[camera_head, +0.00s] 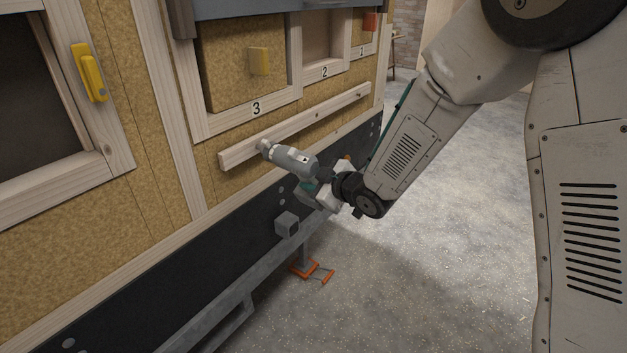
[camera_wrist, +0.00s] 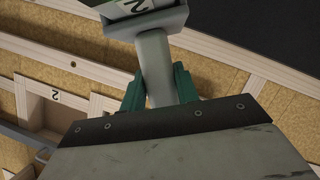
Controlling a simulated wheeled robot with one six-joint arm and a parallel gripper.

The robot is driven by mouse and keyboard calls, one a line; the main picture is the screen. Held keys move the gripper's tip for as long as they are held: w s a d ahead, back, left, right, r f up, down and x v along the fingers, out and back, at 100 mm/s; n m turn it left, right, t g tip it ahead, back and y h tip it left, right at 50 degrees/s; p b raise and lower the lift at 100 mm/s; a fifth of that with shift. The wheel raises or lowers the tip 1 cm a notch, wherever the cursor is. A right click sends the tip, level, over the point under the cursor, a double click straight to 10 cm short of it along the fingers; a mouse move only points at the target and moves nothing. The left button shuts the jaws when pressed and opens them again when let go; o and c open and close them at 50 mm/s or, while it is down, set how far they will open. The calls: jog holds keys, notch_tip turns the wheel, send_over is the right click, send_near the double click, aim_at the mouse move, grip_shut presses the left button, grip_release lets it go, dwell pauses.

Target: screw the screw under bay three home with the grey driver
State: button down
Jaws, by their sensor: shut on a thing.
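The grey driver (camera_head: 291,158) is in my gripper (camera_head: 311,190), in front of the pale wooden rail (camera_head: 300,125) under bay three (camera_head: 256,109). Its nose points left at the rail's left part and looks very close to it or touching; I cannot tell which. The screw is not visible; the driver's nose covers that spot. In the wrist view, the green fingers of my gripper (camera_wrist: 158,88) are shut on the driver's grey handle (camera_wrist: 155,58). The driver's boxy foot, with a green label, is at the top.
Bay two (camera_head: 323,38) stands open. A dark hole (camera_head: 317,114) shows in the rail below it. Floor to the right is clear.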

jog(key=shift+d+r, duration=0.1)
jog(key=shift+s+d, duration=0.9)
jog(key=shift+d, duration=0.2)
jog(key=w+d, duration=0.3)
jog(key=d, duration=0.4)
jog(key=shift+d, duration=0.2)
dwell(0.3)
jog(key=s+d+f+m+t+h, duration=0.2)
jog(key=d+f+m+h, duration=0.6)
jog(key=d, duration=0.7)
notch_tip(320, 180, down, 2)
jog(key=shift+s+f+t+h, duration=0.1)
jog(key=shift+s+t+h, duration=0.2)
jog(key=shift+t+h, duration=0.35)
